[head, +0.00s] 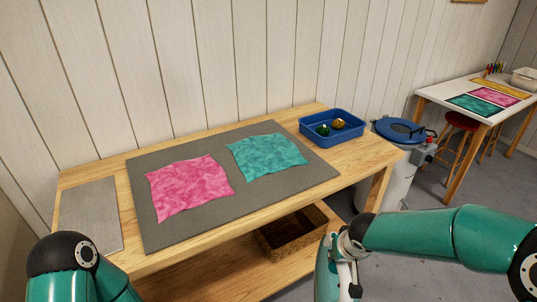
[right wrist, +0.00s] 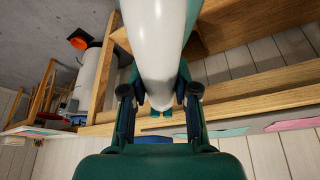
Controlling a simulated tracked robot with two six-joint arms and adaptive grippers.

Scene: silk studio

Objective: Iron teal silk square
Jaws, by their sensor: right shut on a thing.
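The teal silk square (head: 267,156) lies wrinkled on the right part of the grey mat (head: 265,205) on the wooden workbench. A pink silk square (head: 188,188), also wrinkled, lies to its left. My right gripper (right wrist: 159,92) is shut on a white and teal thing that looks like the iron (right wrist: 159,45), filling the middle of the right wrist view. In the head view my right arm is in front of the bench, to the right and nearer than the teal square, not over it. My left gripper is not in view.
A metal plate (head: 90,216) lies at the bench's left end. A blue tray (head: 347,137) with a green and a gold object stands at its right end. A basket (head: 290,236) is on the lower shelf. A white table (head: 463,102) with coloured squares stands at the far right.

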